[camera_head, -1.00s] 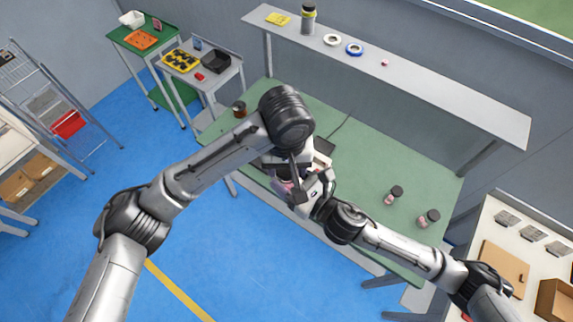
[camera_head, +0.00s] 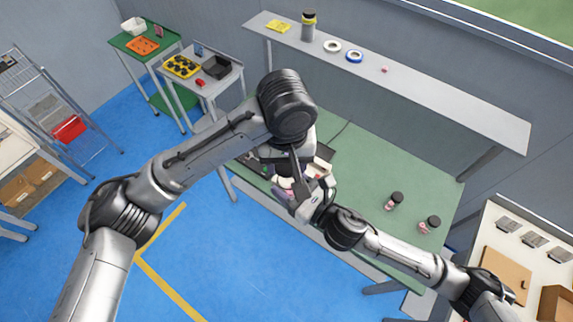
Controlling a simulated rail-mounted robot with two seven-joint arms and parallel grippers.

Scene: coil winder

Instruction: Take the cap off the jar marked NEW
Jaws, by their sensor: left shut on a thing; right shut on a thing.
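My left gripper (camera_head: 287,178) comes down from above and my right gripper (camera_head: 303,198) comes in from the right. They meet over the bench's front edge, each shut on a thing. A pinkish thing (camera_head: 284,183), perhaps a jar, shows in part between them. The fingers and arm links hide its top, so I cannot tell jar from cap there. Two jars with dark caps and pinkish contents stand upright on the right of the green bench: one nearer the middle (camera_head: 394,201), one farther right (camera_head: 429,225). No NEW mark is readable on any jar.
The green bench (camera_head: 375,160) is clear behind the two jars. A dark device (camera_head: 257,160) sits partly hidden behind my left arm. A white side table (camera_head: 488,228) stands right.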

